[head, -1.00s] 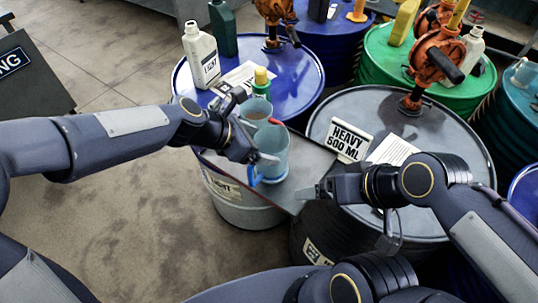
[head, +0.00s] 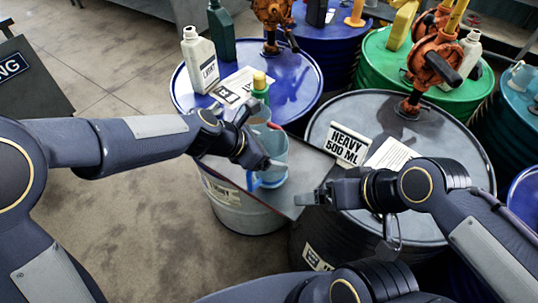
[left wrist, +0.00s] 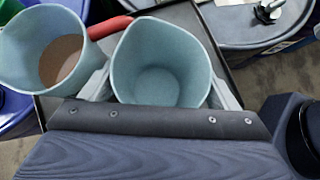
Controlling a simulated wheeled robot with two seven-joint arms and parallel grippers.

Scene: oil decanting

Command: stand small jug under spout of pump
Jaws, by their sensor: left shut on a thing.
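My left gripper (head: 258,160) is shut on a pale blue-green jug (head: 278,147) with a blue handle, above or on the grey board. In the left wrist view this jug (left wrist: 162,62) is between the fingers, upright and looking empty. A second similar jug (left wrist: 42,48) with a red handle is close beside it, with something brown inside; it is partly hidden in the head view. An orange pump (head: 432,62) stands on the dark drum marked HEAVY 500 ML, and another (head: 272,15) on the blue drum. My right gripper (head: 312,198) is near the board's right edge; its opening is unclear.
The grey board (head: 308,170) lies between the grey bucket-like drum (head: 240,212) and the dark drum (head: 340,105). The HEAVY sign (head: 346,146) stands on the dark drum. A white bottle (head: 200,62) and green-yellow bottle (head: 260,88) stand on the blue drum (head: 300,100).

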